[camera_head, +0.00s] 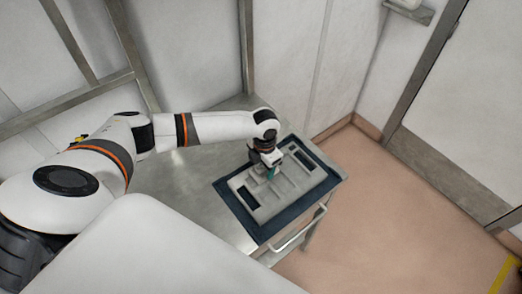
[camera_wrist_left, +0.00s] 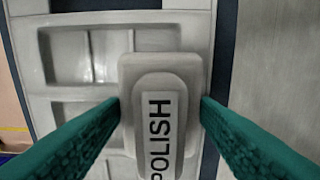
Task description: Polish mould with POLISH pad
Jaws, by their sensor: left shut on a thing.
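The grey mould (camera_head: 259,208) lies on a dark blue mat (camera_head: 239,211) on a metal cart top. It has several rectangular recesses. In the left wrist view the mould (camera_wrist_left: 30,95) fills the left and middle behind the pad. The pad (camera_wrist_left: 160,75) is a light grey block with a raised handle marked POLISH. My left gripper (camera_wrist_left: 160,108), with green fingers, is shut on the pad from both sides. In the head view my left gripper (camera_head: 272,173) is low over the mould's middle, and the pad is mostly hidden there. Whether the pad touches the mould I cannot tell. My right gripper is out of view.
The metal cart (camera_head: 185,180) has bare top to the left of the mat and a handle (camera_head: 300,228) at its front right. White wall panels with metal frames stand behind it. The pinkish floor (camera_head: 385,220) to the right is clear.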

